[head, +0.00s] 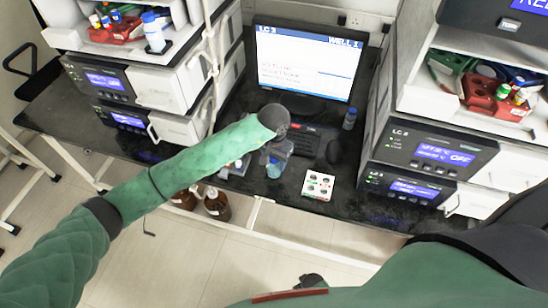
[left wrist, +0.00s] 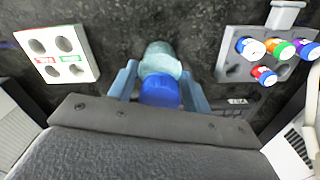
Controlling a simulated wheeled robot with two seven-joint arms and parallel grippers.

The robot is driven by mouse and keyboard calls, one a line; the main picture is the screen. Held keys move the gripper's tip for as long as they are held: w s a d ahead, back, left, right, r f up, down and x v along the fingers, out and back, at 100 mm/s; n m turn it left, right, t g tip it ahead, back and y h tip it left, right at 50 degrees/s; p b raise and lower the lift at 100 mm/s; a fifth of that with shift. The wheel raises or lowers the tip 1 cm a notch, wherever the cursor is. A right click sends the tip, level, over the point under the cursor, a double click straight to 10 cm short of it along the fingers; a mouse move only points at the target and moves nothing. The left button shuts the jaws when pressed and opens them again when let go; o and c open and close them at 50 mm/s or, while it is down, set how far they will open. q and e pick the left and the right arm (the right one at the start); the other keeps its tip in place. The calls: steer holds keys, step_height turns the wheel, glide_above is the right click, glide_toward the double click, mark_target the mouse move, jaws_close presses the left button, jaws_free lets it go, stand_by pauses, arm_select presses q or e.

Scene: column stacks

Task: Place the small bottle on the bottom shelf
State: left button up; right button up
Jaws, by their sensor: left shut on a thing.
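My left gripper (head: 275,155) is over the dark bench in front of the keyboard, pointing down. It is shut on a small bottle (head: 274,170) with a bluish body. In the left wrist view, the bottle's blue cap (left wrist: 160,90) and pale, clear body (left wrist: 160,58) sit between the two fingers (left wrist: 160,84). The head view does not clearly show whether the bottle touches the bench. Two brown bottles (head: 217,204) stand below the bench's front edge, partly hidden by it. My right gripper is not in view.
A white rack (head: 318,185) with empty holes is right of the gripper; a grey rack (left wrist: 228,68) holds several capped vials. A monitor (head: 308,62) and a blue-capped bottle (head: 350,118) stand behind. Instrument stacks (head: 428,148) flank the bench (head: 375,210).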

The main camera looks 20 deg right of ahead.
arm_select(q)
steer(key=shift+f, duration=0.2)
stand_by(0.5)
steer(key=o, duration=1.1)
steer(key=shift+r, duration=0.2)
